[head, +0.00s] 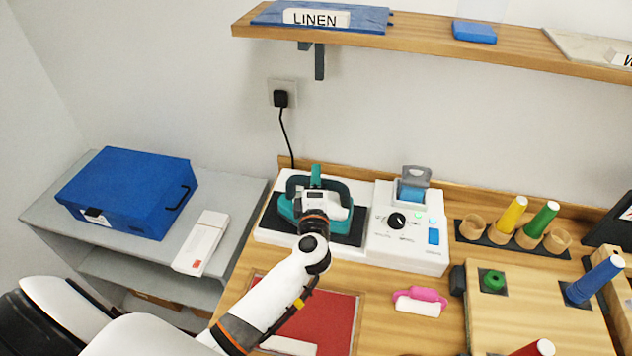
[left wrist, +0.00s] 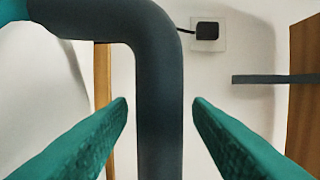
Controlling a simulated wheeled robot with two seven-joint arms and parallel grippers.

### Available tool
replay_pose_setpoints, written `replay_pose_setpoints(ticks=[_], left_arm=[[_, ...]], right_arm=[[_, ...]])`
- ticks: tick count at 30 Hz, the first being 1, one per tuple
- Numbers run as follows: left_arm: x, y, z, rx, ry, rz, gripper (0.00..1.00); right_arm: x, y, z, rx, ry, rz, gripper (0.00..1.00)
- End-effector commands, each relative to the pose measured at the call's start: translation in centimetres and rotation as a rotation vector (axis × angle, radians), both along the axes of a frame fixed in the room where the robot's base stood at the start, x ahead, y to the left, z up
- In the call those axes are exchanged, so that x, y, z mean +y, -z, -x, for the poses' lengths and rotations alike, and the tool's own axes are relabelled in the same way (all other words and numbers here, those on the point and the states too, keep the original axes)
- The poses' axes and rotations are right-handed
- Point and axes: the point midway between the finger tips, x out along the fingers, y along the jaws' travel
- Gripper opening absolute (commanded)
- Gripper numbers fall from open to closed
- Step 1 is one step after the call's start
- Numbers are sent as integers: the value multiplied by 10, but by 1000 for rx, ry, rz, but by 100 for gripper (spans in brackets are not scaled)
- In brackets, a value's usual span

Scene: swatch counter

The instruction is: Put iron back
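The iron (head: 343,191), with a dark looped handle and teal parts, sits on the black pad of a white station (head: 266,237) at the back of the counter. My left gripper (head: 316,181) reaches over it from the front and hides part of it. In the left wrist view the iron's dark handle (left wrist: 158,110) stands between the two teal fingers of my left gripper (left wrist: 160,105). The fingers are open, with a small gap on each side of the handle. My right gripper is not in view.
A white control unit (head: 405,250) with a black knob stands right of the iron. A red mat (head: 335,305) and a pink-and-white item (head: 421,299) lie in front. Thread spools in a holder (head: 497,240) stand right. A blue box (head: 130,190) sits on the grey shelf left.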

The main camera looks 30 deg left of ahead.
Motion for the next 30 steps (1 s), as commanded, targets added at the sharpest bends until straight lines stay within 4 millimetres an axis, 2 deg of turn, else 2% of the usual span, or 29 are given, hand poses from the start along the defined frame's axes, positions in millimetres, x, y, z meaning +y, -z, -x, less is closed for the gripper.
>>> replay_pose_setpoints(ticks=[7,10,22,30], left_arm=[[0,-3,0,-1,0,0,46],[-5,-1,8,0,1,1,46],[-40,0,82,2,1,3,46],[-52,-2,107,0,0,1,46]], right_arm=[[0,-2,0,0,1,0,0],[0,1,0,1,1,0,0],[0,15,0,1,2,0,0],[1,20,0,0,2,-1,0]])
